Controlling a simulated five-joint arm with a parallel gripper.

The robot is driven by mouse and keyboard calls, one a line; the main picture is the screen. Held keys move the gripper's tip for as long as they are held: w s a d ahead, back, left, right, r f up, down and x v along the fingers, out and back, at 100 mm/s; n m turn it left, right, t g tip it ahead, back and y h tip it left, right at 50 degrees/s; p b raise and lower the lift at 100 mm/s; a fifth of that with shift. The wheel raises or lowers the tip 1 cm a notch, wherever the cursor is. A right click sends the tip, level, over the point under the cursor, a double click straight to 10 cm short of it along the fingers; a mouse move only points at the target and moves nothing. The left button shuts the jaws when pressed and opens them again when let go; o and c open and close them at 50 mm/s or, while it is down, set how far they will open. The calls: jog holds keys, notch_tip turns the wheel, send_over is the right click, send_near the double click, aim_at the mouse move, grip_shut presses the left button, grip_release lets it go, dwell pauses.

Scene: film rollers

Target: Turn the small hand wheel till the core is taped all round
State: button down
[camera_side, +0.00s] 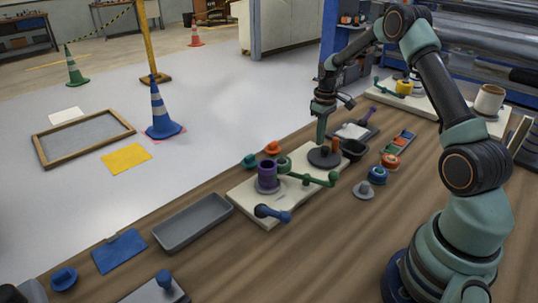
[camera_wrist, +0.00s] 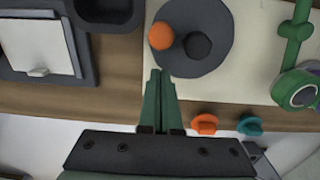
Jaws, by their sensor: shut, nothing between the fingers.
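The small hand wheel is a dark round disc (camera_side: 319,158) with an upright orange knob (camera_side: 336,145) near its rim. In the wrist view the disc (camera_wrist: 212,22) shows a dark hub (camera_wrist: 198,45) and the orange knob (camera_wrist: 161,36). The core looks like the purple cylinder (camera_side: 267,172) on the cream board (camera_side: 241,195). A green roll (camera_side: 284,164) and green arm (camera_side: 312,178) stand beside it. I cannot make out tape on the core. My gripper (camera_side: 321,140) is shut and empty, pointing down by the disc's edge; its green fingertips (camera_wrist: 159,72) are apart from the knob.
A black bowl (camera_side: 354,149) and a notepad holder (camera_side: 354,131) are close to the wheel. Orange (camera_side: 273,148) and teal (camera_side: 250,161) knobbed pieces lie along the table edge. A blue handle (camera_side: 272,213) and grey tray (camera_side: 194,222) are nearer.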

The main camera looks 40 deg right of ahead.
jog(key=shift+w, duration=0.55)
jog(key=shift+w, duration=0.85)
grip_release()
notch_tip(320, 180, up, 7)
dwell(1.0)
